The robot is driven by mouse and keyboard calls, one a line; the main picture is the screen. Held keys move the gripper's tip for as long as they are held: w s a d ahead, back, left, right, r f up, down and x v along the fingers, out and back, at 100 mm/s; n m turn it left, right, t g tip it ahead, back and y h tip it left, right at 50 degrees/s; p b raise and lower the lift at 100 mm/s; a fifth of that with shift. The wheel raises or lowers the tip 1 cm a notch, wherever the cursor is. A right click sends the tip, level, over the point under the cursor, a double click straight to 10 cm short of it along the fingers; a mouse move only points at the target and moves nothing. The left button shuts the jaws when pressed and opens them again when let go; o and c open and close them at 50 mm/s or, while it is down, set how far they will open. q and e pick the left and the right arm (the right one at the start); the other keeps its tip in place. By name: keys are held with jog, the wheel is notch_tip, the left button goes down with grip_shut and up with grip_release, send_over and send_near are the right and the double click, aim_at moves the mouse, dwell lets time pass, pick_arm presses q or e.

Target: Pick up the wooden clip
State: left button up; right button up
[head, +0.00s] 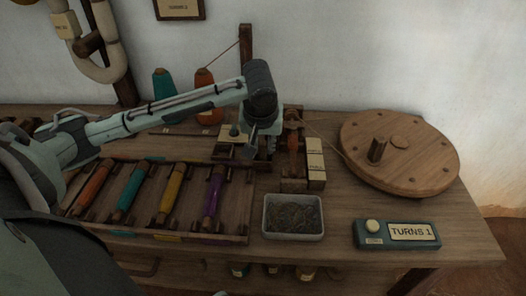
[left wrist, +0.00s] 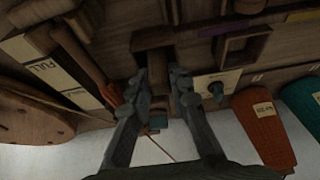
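My left gripper (head: 262,148) points down over the back middle of the bench, beside the small wooden winding stand. In the left wrist view its two dark fingers (left wrist: 167,85) stand apart, with a small brown wooden piece (left wrist: 158,103) showing between them. This piece may be the wooden clip; it is dim and partly hidden, and I cannot tell whether the fingers touch it. In the head view the gripper covers this spot. My right gripper is in neither view.
A rack (head: 247,213) of coloured bobbins lies left, and a metal tray (head: 293,234) in front. A large wooden wheel (head: 425,150) and a "TURNS 1" counter (head: 372,241) are at right. Teal (head: 161,86) and orange (head: 204,84) yarn cones stand behind my arm. A thread runs to the wheel.

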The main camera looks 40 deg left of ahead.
aim_at(261, 144)
pick_arm(q)
jog(key=shift+c, duration=0.7)
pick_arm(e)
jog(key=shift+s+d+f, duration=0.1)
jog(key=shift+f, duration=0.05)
pick_arm(q)
jog(key=shift+r, duration=0.55)
jog(key=r, duration=0.3)
jog(key=shift+s+r, duration=0.25)
jog(key=shift+s, duration=0.05)
jog(key=s+a+r, duration=0.1)
jog(key=s+r, duration=0.5)
jog(key=s, duration=0.5)
jog(key=shift+r+p, duration=0.25)
jog(key=shift+p, duration=0.15)
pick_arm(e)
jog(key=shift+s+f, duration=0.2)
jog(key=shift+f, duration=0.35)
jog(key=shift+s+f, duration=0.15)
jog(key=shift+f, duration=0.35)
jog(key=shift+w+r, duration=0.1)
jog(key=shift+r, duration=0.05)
